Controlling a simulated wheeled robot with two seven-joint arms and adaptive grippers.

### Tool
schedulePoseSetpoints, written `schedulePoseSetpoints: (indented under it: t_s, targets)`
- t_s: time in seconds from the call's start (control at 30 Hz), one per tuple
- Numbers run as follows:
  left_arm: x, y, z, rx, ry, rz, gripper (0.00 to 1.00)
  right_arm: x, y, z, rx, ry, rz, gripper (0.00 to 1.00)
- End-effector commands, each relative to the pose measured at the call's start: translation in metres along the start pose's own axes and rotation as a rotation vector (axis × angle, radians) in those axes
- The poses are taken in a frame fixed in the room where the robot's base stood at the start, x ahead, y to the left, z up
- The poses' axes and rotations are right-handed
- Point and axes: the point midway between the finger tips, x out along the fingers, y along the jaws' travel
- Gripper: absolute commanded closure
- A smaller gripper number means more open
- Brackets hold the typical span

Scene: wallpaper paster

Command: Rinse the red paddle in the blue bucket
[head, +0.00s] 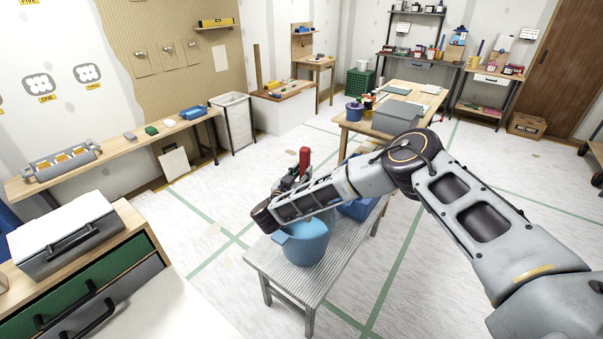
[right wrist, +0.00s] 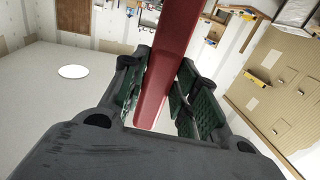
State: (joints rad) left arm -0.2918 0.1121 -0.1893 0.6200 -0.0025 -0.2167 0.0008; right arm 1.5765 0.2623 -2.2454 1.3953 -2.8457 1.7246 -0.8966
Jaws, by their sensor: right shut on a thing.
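The blue bucket (head: 304,250) stands upright on a grey slatted bench. My right arm crosses above its rim and hides part of its opening. My right gripper (head: 291,180) is just beyond the bucket in the picture. It is shut on the red paddle (head: 305,158), whose red upper end sticks up above the fingers. In the right wrist view the red shaft (right wrist: 165,70) runs between the green finger pads. The paddle's lower part is hidden in the head view, so I cannot tell whether it reaches into the bucket. My left gripper is not in view.
The grey bench (head: 276,262) has another blue container (head: 357,209) behind the bucket, partly covered by my arm. A wooden table (head: 428,101) with a grey box (head: 397,118) stands farther back. A cabinet with a grey toolbox (head: 66,237) is at the left. The floor between is open.

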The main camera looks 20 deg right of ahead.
Motion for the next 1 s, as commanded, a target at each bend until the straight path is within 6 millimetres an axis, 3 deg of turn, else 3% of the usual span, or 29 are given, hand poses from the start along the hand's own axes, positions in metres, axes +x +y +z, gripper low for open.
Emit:
schedulePoseSetpoints:
  t_s: [0.27,0.5,0.87,1.0]
  targets:
    - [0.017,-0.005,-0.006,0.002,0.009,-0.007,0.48,0.001,0.0,0.022,0.0,0.001,0.001,1.0]
    - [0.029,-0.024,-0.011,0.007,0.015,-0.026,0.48,0.001,0.0,0.04,0.001,0.001,0.0,1.0]
    - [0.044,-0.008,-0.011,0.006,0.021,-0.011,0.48,0.002,0.0,0.063,0.0,0.002,0.0,1.0]
    - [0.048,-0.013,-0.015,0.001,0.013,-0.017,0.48,0.002,0.0,0.07,0.0,0.002,0.0,1.0]
